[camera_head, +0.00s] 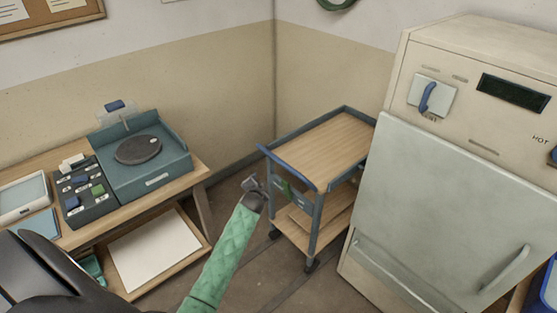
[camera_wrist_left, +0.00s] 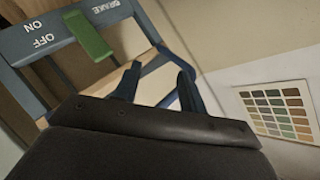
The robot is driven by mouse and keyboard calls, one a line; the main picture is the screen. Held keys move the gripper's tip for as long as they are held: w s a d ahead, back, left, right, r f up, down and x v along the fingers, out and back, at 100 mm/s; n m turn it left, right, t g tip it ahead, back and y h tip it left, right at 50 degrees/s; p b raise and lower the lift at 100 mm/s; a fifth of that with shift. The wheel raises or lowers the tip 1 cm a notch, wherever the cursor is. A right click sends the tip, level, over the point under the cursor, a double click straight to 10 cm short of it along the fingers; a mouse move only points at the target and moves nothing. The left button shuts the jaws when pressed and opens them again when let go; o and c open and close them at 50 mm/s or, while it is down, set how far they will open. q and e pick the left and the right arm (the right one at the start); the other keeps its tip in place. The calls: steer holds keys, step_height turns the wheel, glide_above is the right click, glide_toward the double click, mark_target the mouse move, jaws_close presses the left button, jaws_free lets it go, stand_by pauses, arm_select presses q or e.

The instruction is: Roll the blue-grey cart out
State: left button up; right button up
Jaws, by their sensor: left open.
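The blue-grey cart (camera_head: 325,146) stands in the corner, between the wall and a big kiln-like cabinet. It has a wooden top, a lower shelf, casters and a blue handle bar (camera_head: 287,168) along its near left edge. A green brake lever (camera_wrist_left: 88,36) sits on its end panel, beside the words BRAKE, ON and OFF; I cannot tell which word it points to. My left gripper (camera_head: 249,183) is open, just left of the cart's end, below the handle bar. In the left wrist view its fingers (camera_wrist_left: 156,78) point toward the cart's end, apart from the lever. My right gripper is out of view.
The cream cabinet (camera_head: 450,190) stands close on the cart's right. A wooden bench (camera_head: 195,185) with a teal wheel unit (camera_head: 152,160) and a dark button box (camera_head: 85,195) is at the left. Floor is free between bench and cart.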

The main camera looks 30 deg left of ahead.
mark_target(279, 161)
arm_select(q)
steer(key=shift+w+d+r+m+t+h+p, duration=0.75)
steer(key=shift+w+m+t, duration=0.5)
steer(key=shift+w+m, duration=0.55)
steer(key=shift+w+d+r+m+t+h+p, duration=0.45)
steer(key=shift+w+r+m+t+h, duration=0.65)
steer(key=shift+m, duration=1.05)
steer(key=shift+w+d+r+m+t+h+p, duration=0.5)
steer(key=shift+w+d+r+m+t, duration=0.3)
steer(key=shift+w+m+t, duration=0.9)
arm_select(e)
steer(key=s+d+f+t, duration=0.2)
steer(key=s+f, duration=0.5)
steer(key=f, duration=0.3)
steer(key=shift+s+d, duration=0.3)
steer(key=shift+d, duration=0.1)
arm_select(q)
steer(key=shift+w+m+g, duration=0.25)
steer(key=shift+w+g, duration=0.05)
steer(key=shift+g, duration=0.05)
steer(key=shift+c, duration=0.2)
jaws_close()
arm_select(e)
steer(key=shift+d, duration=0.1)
